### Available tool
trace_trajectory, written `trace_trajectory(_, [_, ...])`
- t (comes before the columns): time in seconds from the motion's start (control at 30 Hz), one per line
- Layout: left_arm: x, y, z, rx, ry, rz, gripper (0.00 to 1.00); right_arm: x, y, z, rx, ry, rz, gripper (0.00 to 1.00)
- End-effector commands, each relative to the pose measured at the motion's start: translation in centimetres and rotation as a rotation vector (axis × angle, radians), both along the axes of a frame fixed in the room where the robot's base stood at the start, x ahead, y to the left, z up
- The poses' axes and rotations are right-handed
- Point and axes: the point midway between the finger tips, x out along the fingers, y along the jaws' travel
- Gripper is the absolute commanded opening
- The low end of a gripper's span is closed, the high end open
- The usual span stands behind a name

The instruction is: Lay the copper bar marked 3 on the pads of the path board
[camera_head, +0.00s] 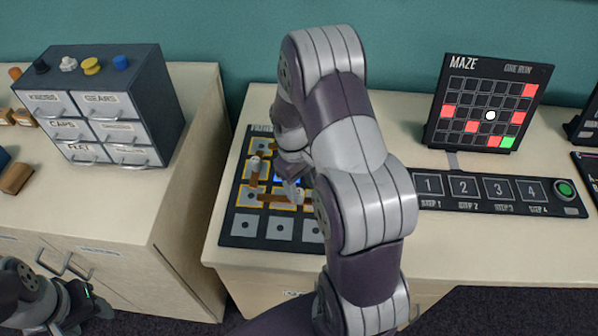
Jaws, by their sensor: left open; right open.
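The path board (240,227) is a dark board with square pads on the light table, partly hidden behind my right arm. One copper bar (252,179) lies along the board's left side, with a pale knob near its far end. Another copper bar (272,198) runs crosswise, with a pale knob at its right end beside my gripper. I cannot read a number on either bar. My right gripper (291,187) is open, low over the board by that second knob; its fingers are partly hidden. My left gripper (88,306) is open and empty at the lower left, away from the board.
A drawer cabinet (110,105) with knobs on top stands on the left table. A maze panel (487,103) stands at the right, behind a strip of numbered step tiles (480,190) with a green button (565,190).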

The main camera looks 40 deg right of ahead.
Motion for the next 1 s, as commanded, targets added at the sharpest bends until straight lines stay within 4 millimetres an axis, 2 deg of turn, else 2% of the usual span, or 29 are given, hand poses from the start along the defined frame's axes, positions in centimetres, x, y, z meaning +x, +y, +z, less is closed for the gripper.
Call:
trace_trajectory(0.2, [0.0,0.0,0.0,0.000,0.000,0.000,0.55,1.1,0.1,5.9,-0.001,-0.005,-0.001,0.55])
trace_trajectory(0.4, [0.0,0.0,0.1,0.000,0.000,0.000,0.55,1.7,0.2,9.3,-0.001,-0.001,0.000,0.55])
trace_trajectory(0.47, [0.0,0.0,0.1,0.000,0.000,0.000,0.55,1.6,0.7,9.8,-0.001,-0.008,-0.002,0.55])
trace_trajectory(0.57, [0.0,0.0,0.1,0.000,0.000,0.000,0.55,0.4,4.0,10.4,-0.006,-0.068,-0.021,0.55])
trace_trajectory(0.7, [0.0,0.0,0.1,0.000,0.000,0.000,0.55,-3.5,9.5,10.6,0.002,-0.200,-0.083,0.55])
trace_trajectory(0.77, [0.0,0.0,0.1,0.000,0.000,0.000,0.55,-5.1,11.1,10.5,0.011,-0.242,-0.110,0.55])
trace_trajectory(0.87, [0.0,0.0,0.1,0.000,0.000,0.000,0.55,-6.9,12.4,10.3,0.023,-0.286,-0.140,0.55])
trace_trajectory(1.0, [0.0,0.0,0.1,0.000,0.000,0.000,0.55,-7.5,12.6,10.2,0.026,-0.295,-0.153,0.55])
